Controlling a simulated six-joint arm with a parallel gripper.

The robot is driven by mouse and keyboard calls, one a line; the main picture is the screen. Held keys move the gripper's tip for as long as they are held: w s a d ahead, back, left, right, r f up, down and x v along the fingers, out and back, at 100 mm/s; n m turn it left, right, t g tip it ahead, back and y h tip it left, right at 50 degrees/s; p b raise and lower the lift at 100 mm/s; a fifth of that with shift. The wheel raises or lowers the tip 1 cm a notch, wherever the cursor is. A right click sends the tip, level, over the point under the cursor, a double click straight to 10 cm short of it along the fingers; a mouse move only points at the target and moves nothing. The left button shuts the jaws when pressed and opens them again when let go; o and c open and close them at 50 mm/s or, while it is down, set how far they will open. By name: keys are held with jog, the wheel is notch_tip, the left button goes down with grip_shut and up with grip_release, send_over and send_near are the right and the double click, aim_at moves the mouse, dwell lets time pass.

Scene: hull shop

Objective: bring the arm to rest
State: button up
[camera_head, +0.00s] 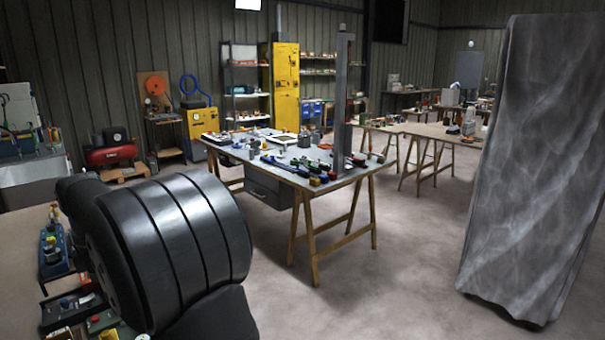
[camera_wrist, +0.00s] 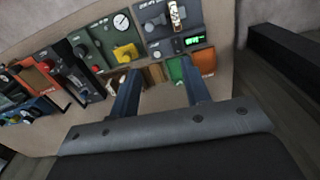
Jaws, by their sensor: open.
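My gripper (camera_wrist: 158,75) shows in the wrist view, with its two dark fingers spread apart and nothing between them. Beyond the fingers lies a workbench (camera_wrist: 75,133) with panels and small devices on it. A green panel with a round white gauge (camera_wrist: 121,22) and a yellow part (camera_wrist: 125,53) is just past the left finger. In the head view a large dark part of my arm fills the lower left and my gripper is not visible there. I cannot tell how far the fingertips are from the bench.
In the head view a table with tools (camera_head: 330,183) stands in the middle. A tall grey covered shape (camera_head: 535,170) stands at the right. A yellow cabinet (camera_head: 285,85) and a red compressor (camera_head: 108,155) are at the back. The concrete floor (camera_head: 390,270) between is clear.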

jog(key=shift+f+n, duration=0.3)
jog(key=shift+f, duration=0.1)
jog(key=shift+o, duration=1.1)
jog(key=shift+f, duration=0.1)
jog(key=o, duration=1)
jog(key=f, duration=0.3)
jog(key=w+f, duration=0.1)
jog(key=f, duration=0.1)
jog(key=shift+a, duration=0.4)
jog(key=shift+o, duration=0.2)
notch_tip(320, 180, down, 10)
jog(key=shift+r, duration=0.15)
notch_tip(320, 180, up, 10)
